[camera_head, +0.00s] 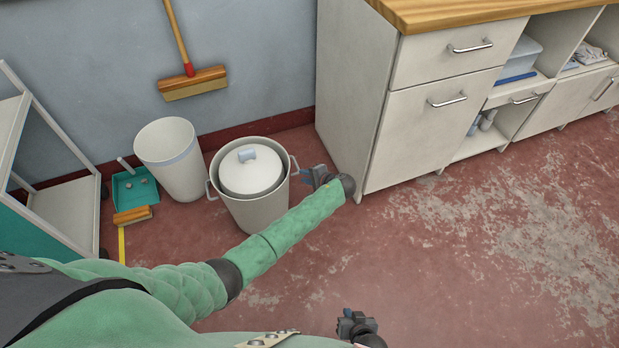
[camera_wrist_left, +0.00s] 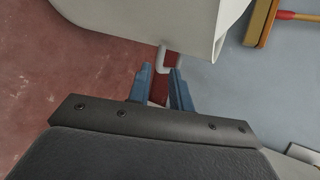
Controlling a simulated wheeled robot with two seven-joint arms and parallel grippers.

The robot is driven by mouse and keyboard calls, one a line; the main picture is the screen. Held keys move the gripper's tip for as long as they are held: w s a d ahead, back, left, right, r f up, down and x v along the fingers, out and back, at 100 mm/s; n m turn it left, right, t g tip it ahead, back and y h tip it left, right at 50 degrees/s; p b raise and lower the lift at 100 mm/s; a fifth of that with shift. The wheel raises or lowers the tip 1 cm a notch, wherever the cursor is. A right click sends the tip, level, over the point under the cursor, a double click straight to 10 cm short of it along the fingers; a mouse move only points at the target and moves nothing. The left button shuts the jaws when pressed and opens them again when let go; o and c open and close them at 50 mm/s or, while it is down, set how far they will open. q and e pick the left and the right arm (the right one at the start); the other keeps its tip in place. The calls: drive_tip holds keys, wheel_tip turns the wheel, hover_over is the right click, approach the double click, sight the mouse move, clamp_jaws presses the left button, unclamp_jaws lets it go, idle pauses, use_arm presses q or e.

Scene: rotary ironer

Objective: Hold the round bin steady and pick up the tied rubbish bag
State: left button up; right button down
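The round bin (camera_head: 254,213) is pale grey with a loop handle on each side and stands on the floor near the wall. Inside its rim sits the rubbish bag (camera_head: 249,174), a white rounded top with a blue-grey tied neck. My left gripper (camera_head: 314,177) is at the bin's right handle (camera_head: 294,167). In the left wrist view its blue fingers (camera_wrist_left: 159,72) are apart, with the handle (camera_wrist_left: 162,58) just ahead of and between the tips, not clamped. My right gripper (camera_head: 346,324) is low in the head view, away from the bin; its finger opening is unclear.
A white bin (camera_head: 178,170) stands just left. A teal dustpan (camera_head: 134,190) and a brush (camera_head: 132,215) lie beside it. A shelf unit (camera_head: 70,205) is at left, a white cabinet (camera_head: 360,110) close right of my left gripper. Floor at right is clear.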

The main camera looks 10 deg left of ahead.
sight(296, 173)
use_arm(q)
drive_tip(key=x, duration=0.6)
drive_tip(key=shift+w+a+f+b, duration=0.1)
drive_tip(key=shift+a+b, duration=0.1)
drive_tip(key=shift+b, duration=0.15)
clamp_jaws()
